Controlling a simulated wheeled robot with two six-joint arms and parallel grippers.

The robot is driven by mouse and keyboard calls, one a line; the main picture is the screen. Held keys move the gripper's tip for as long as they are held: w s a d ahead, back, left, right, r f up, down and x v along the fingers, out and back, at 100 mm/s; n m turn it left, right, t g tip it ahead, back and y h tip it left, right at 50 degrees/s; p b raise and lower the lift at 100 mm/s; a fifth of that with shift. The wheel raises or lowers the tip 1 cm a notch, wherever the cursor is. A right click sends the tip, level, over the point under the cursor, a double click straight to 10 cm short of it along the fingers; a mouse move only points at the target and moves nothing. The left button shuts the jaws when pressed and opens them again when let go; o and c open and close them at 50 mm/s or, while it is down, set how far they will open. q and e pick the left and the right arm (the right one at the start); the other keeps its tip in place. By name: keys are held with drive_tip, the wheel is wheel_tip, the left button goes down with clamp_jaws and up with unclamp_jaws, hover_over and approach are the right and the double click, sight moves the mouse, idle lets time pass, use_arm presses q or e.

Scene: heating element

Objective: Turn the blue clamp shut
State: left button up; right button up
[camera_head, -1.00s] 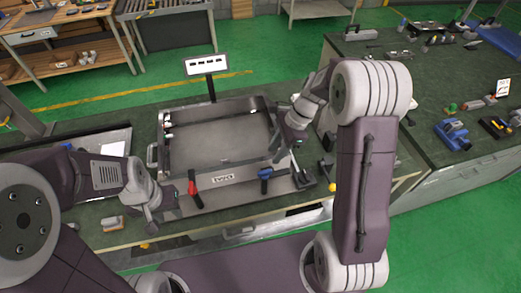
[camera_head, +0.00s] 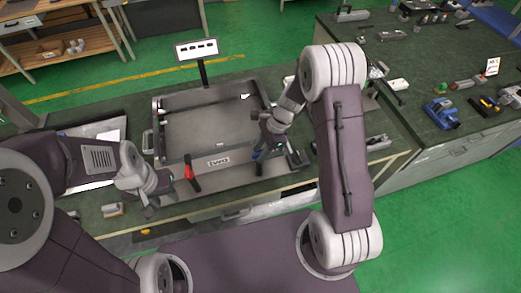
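The blue clamp (camera_head: 257,154) is on the front edge of the metal tray (camera_head: 212,165), right of the tray's label. It is partly covered by my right gripper (camera_head: 262,142), which is right at it. I cannot tell whether the fingers are around it or only beside it, nor whether they are open. A red clamp (camera_head: 190,173) stands on the same front edge, further left. My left gripper (camera_head: 165,196) is low at the tray's front left, near the red clamp. Its fingers are too small to read.
A sign on a post (camera_head: 196,49) stands behind the tray. A small block (camera_head: 113,210) lies on the bench (camera_head: 250,190) at the front left. Black tools (camera_head: 296,157) lie right of the blue clamp. A second bench with a blue tool (camera_head: 441,112) is at the right.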

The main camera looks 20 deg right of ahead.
clamp_jaws()
drive_tip(key=shift+w+r, duration=0.1)
drive_tip(key=shift+w, duration=0.05)
idle(1.1)
